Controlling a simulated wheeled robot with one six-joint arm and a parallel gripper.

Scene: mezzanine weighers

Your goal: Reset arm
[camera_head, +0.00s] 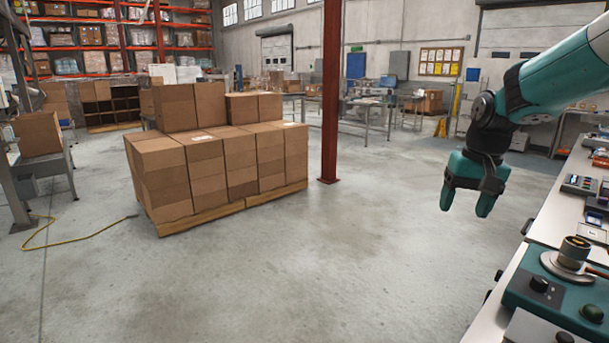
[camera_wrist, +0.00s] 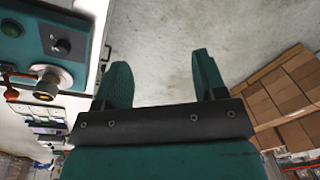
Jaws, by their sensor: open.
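My gripper (camera_head: 467,207) hangs from my teal arm at the right of the head view, fingers pointing down. It is open and empty, over bare floor to the left of the bench. In the wrist view my gripper (camera_wrist: 160,82) shows two teal fingers spread apart with only grey floor between them. It touches nothing.
A bench (camera_head: 500,287) runs along the right edge. It carries a teal weigher (camera_head: 555,287) with a dark cup (camera_head: 574,250) on its pan, and several small devices. A pallet of cardboard boxes (camera_head: 220,150) and a red post (camera_head: 330,95) stand left. The floor between is clear.

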